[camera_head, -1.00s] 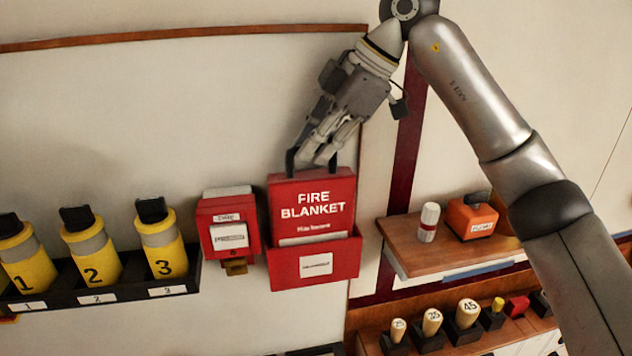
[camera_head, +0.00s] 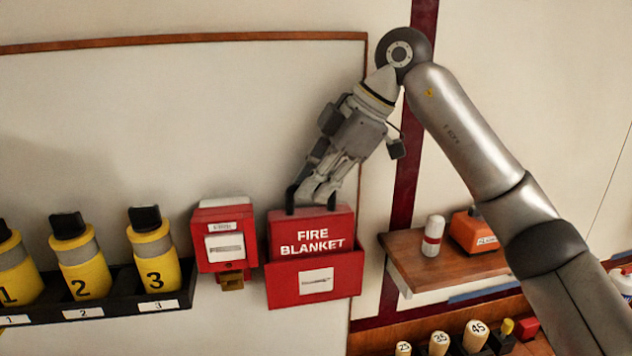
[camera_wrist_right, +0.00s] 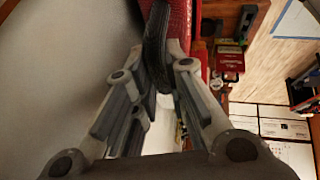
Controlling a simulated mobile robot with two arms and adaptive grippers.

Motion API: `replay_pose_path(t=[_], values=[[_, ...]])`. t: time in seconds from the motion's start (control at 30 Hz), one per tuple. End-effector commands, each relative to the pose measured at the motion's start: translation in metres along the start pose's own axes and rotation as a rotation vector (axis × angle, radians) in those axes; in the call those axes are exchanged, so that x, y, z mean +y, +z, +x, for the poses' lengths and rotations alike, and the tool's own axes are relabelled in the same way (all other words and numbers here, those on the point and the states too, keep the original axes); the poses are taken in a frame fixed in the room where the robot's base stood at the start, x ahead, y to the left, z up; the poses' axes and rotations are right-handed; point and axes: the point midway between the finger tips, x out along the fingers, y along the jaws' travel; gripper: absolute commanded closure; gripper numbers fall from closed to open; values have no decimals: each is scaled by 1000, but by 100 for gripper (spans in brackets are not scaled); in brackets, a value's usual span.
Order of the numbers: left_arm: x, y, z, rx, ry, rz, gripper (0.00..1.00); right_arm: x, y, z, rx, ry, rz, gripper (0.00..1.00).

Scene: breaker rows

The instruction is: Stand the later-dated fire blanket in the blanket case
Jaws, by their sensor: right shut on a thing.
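A red fire blanket pack (camera_head: 311,232) with white "FIRE BLANKET" lettering stands upright in the red blanket case (camera_head: 340,283) on the wall. Its lower part is hidden behind the case's front, which carries a white label. My right gripper (camera_head: 305,200) is above the case, its fingers shut on the dark handle at the top of the blanket. In the right wrist view the fingers (camera_wrist_right: 155,85) close around the dark handle, with the red blanket beyond. The blanket's date is not visible. My left gripper is not in view.
A red box (camera_head: 224,240) hangs left of the case. Yellow numbered cylinders (camera_head: 155,262) stand in a black rack (camera_head: 110,304) further left.

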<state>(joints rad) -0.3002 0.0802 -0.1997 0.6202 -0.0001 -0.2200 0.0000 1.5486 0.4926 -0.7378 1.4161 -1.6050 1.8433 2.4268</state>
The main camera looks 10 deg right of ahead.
Motion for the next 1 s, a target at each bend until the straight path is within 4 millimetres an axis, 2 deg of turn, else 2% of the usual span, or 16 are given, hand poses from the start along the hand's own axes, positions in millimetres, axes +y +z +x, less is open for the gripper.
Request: replay_pose_path(t=[0.1,0.37,0.47,0.53,1.0], values=[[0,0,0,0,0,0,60,0,1,1,0,-1,1,78],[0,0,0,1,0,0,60,0,0,0,0,-1,0,78],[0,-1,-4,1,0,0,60,1,-2,-4,1,0,0,78],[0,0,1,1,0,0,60,1,-1,-10,0,2,0,78],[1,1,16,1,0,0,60,1,-1,-101,-1,3,1,78]])
